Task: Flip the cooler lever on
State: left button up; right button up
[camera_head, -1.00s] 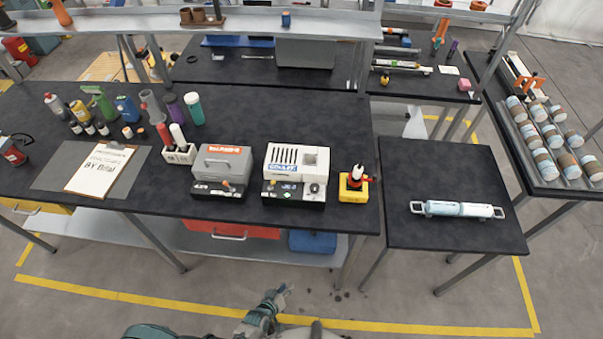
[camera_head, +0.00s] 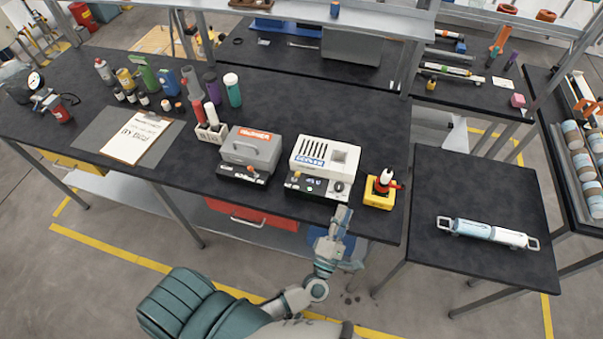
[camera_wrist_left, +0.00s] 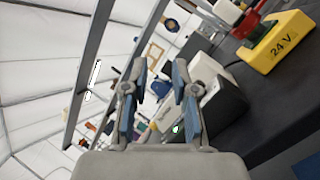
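The white machine (camera_head: 325,158) with a blue label, which I take to be the cooler, stands near the table's front edge on a black control base (camera_head: 308,187) with a dark knob at its right. The lever itself is too small to make out. My left gripper (camera_head: 341,218) is just in front of the base's right part, near the table edge, apparently apart from it. In the left wrist view the gripper (camera_wrist_left: 158,75) has its two fingers spread with nothing held. The machine's white and dark side (camera_wrist_left: 222,105) shows right of the fingers there. My right gripper is out of view.
A grey machine (camera_head: 251,150) with an orange label stands to the left. A yellow 24 V box (camera_head: 379,192) with a red and white top stands close to the right; it also shows in the wrist view (camera_wrist_left: 275,45). A side table (camera_head: 480,190) holds a light-blue cylinder (camera_head: 487,232).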

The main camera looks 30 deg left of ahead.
pick_arm(q)
jog(key=s+a+n+g+y, duration=0.1)
jog(key=a+n+g+y, duration=0.3)
jog(key=n+y, duration=0.55)
jog(key=n+g, duration=0.5)
jog(key=n, duration=0.3)
send_near(298, 173)
jog(key=x, duration=0.3)
jog(key=p+x, duration=0.1)
jog(key=x, duration=0.2)
jog(key=p+x, duration=0.1)
jog(key=x, duration=0.2)
jog(key=shift+w+f, duration=0.15)
jog(key=shift+f, duration=0.1)
jog(key=shift+w+a+f, duration=0.1)
jog(key=shift+w+a, duration=0.3)
jog(key=shift+a, duration=0.1)
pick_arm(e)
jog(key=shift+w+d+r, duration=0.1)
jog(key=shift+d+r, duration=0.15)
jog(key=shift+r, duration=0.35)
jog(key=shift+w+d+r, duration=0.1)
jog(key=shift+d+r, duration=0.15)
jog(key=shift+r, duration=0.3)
pick_arm(q)
jog(key=shift+d, duration=0.1)
